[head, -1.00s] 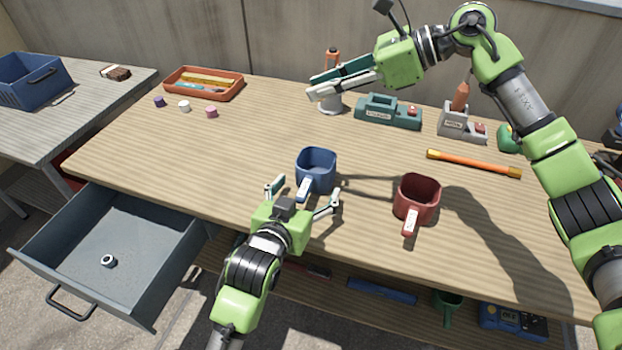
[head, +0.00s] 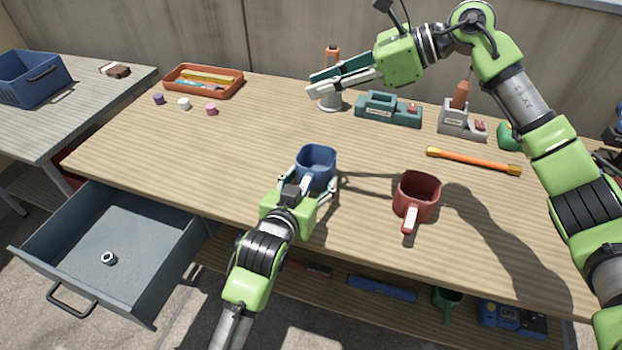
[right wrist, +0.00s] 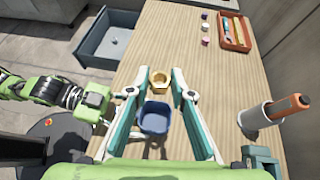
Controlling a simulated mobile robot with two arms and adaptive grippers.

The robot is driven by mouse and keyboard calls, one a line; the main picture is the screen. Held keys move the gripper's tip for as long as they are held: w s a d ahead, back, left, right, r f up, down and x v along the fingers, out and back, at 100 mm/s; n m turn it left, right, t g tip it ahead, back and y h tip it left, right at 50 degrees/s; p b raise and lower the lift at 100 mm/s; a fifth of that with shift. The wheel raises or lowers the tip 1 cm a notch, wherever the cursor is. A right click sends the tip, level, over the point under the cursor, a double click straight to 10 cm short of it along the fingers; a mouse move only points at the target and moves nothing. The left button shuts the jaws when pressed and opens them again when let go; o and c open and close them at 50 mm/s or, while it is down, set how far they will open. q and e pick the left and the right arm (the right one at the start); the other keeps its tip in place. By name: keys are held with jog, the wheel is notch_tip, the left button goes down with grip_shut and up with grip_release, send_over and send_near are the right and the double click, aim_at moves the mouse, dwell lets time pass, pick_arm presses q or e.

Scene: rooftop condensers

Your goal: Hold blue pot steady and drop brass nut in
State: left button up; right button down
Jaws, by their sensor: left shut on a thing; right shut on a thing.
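The blue pot (head: 315,165) stands upright on the workbench, its handle toward the front edge. My left gripper (head: 308,186) is shut on the blue pot at its handle side, a finger on each side. My right gripper (head: 313,86) is raised above the bench, beyond the pot in the head view. In the right wrist view the brass nut (right wrist: 160,81) is between its fingertips, with the blue pot (right wrist: 155,118) lower in that picture. The nut is not visible in the head view.
A red pot (head: 416,194) stands right of the blue pot. An orange bar (head: 473,161) lies behind it. An orange tray (head: 203,82) and small caps (head: 184,104) are at the back left. An open drawer (head: 140,235) holds a silver ring (head: 108,258).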

notch_tip(320, 180, down, 12)
jog(key=shift+r, duration=0.15)
dwell(1.2)
jog(key=c, duration=1.7)
grip_release()
jog(key=v, duration=1.2)
pick_arm(q)
jog(key=o, duration=1.2)
